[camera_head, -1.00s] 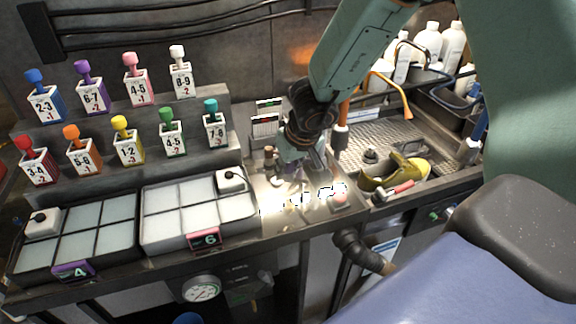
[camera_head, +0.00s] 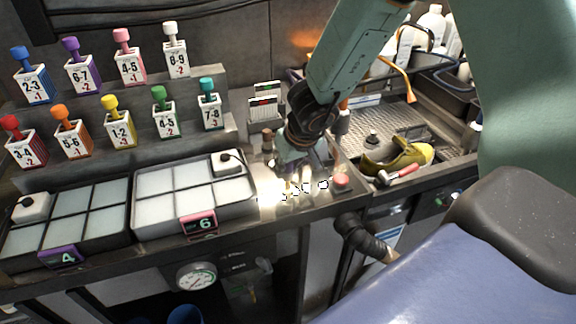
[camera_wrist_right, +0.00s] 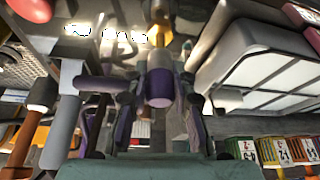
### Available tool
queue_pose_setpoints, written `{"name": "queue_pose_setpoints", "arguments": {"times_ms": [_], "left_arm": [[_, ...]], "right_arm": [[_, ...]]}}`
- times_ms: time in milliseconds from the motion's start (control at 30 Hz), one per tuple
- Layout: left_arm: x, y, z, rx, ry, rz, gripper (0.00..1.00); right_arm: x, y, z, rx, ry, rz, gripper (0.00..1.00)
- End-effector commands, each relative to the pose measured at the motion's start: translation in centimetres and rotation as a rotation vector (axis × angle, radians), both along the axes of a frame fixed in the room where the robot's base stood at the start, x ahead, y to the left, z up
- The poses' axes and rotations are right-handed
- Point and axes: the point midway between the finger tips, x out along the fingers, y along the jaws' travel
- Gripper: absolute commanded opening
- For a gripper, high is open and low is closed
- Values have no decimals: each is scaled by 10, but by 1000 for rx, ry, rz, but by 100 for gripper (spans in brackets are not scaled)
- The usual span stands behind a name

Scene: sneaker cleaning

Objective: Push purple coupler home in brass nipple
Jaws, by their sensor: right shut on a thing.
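In the head view my right gripper (camera_head: 300,168) reaches down to the lit metal counter, between the white tray and the red button. The right wrist view shows its dark fingers (camera_wrist_right: 158,108) shut on the purple coupler (camera_wrist_right: 160,96), which has a grey collar. A brass-coloured fitting, apparently the nipple (camera_wrist_right: 160,36), is in line with the coupler's far end. The two look very close or touching; I cannot tell how far the coupler is seated. In the head view the gripper and glare hide both parts. My left gripper is not in view.
The white tray marked 6 (camera_head: 142,218) stands left of the gripper, with tray 4 (camera_head: 72,238) beyond it. A red button (camera_head: 341,180) is close on the right. A yellow-green sneaker (camera_head: 400,157) lies by the sink.

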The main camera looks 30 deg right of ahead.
Motion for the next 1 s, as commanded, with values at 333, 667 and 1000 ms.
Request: {"name": "queue_pose_setpoints", "arguments": {"times_ms": [333, 667, 1000], "left_arm": [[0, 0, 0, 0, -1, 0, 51], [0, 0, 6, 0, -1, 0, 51], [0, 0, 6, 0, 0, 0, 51]], "right_arm": [[0, 0, 1, 0, 0, 0, 0], [0, 0, 1, 1, 0, 4, 0], [1, 0, 1, 2, 0, 4, 0]]}}
